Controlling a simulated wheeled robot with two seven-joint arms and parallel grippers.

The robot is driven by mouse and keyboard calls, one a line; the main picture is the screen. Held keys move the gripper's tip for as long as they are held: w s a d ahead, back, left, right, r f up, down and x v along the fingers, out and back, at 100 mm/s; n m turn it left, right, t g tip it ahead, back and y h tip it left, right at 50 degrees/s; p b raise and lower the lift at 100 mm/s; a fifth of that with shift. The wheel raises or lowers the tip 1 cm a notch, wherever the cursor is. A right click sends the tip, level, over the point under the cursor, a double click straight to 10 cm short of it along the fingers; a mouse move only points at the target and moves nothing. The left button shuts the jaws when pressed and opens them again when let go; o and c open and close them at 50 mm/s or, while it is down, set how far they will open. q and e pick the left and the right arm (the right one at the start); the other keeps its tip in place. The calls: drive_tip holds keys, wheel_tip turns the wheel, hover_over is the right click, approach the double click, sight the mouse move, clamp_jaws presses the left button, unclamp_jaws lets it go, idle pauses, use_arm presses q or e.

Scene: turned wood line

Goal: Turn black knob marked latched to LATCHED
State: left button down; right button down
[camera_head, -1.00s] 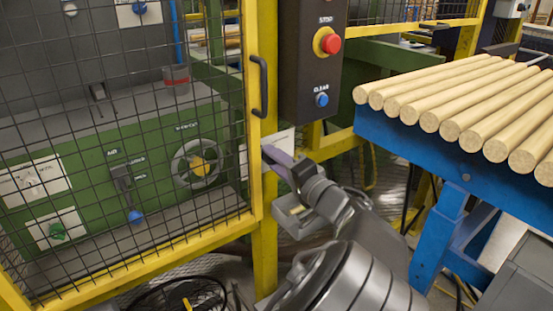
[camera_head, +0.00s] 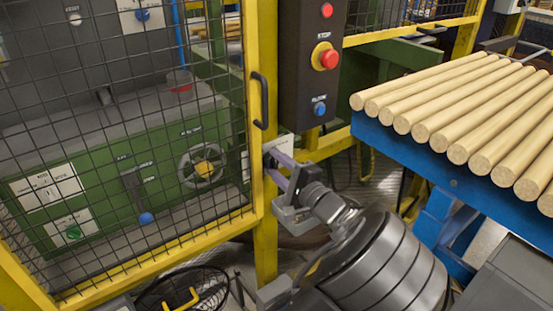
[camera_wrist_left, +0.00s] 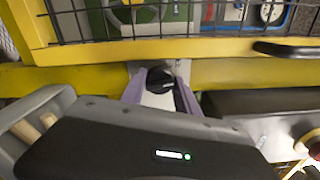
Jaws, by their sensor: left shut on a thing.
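The black knob (camera_wrist_left: 160,80) sits on a pale plate on the yellow post, seen in the left wrist view. My left gripper (camera_wrist_left: 160,86) has its two purple fingers on either side of the knob, shut on it. In the head view my left gripper (camera_head: 272,168) reaches the yellow post from the lower right. The knob is mostly hidden there behind the fingers. The pale plate (camera_head: 285,146) shows partly above them. I cannot read the knob's markings or tell which position it points to. My right gripper is not in view.
A mesh guard door with a black handle (camera_head: 260,101) is left of the post. A dark control box (camera_head: 302,75) with red and blue buttons hangs above my gripper. A blue rack (camera_head: 378,139) of wooden rods is at right. A black coiled cable (camera_head: 205,294) lies low in front.

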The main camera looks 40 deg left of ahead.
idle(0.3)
use_arm(q)
drive_tip(key=c, duration=0.9)
unclamp_jaws()
drive_tip(key=v, duration=0.7)
drive_tip(key=shift+d, duration=0.4)
drive_tip(key=shift+s, duration=0.15)
drive_tip(key=shift+c, duration=0.5)
